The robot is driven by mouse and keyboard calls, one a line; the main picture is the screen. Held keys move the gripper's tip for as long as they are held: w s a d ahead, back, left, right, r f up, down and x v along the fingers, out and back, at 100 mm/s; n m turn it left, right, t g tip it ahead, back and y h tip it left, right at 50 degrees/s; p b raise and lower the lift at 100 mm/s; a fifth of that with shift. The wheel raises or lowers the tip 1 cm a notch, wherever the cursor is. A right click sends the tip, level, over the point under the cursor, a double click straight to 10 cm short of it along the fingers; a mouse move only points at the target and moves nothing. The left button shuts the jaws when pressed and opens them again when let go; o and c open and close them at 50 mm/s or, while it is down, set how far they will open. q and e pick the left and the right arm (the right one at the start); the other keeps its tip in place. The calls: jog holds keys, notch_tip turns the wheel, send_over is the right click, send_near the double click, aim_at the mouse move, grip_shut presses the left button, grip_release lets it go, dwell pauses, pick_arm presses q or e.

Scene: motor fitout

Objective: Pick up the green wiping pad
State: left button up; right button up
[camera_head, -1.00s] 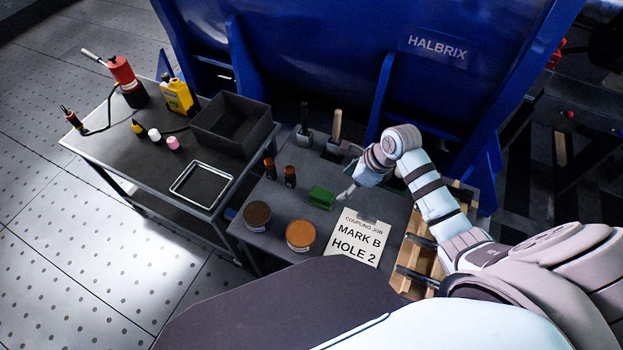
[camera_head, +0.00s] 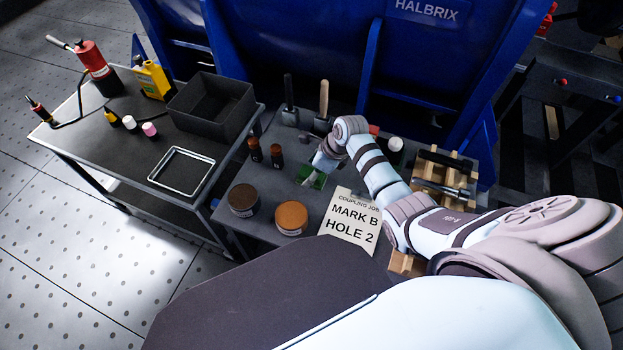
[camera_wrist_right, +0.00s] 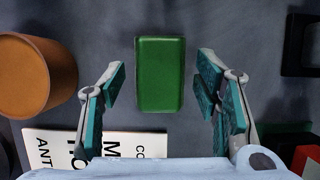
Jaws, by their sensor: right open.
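The green wiping pad (camera_wrist_right: 160,75) lies on the grey table, upright in the right wrist view between my open fingers but mostly ahead of their tips. My left gripper is not in view.
A card reading "MARK B HOLE 2" (camera_head: 349,222) lies beside the pad. An orange-lidded tin (camera_head: 291,216), a brown-lidded tin (camera_head: 243,199) and two small brown bottles (camera_head: 276,155) stand to the left. Upright handled tools (camera_head: 323,100) stand behind. A wooden rack (camera_head: 432,180) is right.

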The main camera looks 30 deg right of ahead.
jog(key=shift+r, duration=0.15)
jog(key=shift+c, duration=0.4)
jog(key=c, duration=1.2)
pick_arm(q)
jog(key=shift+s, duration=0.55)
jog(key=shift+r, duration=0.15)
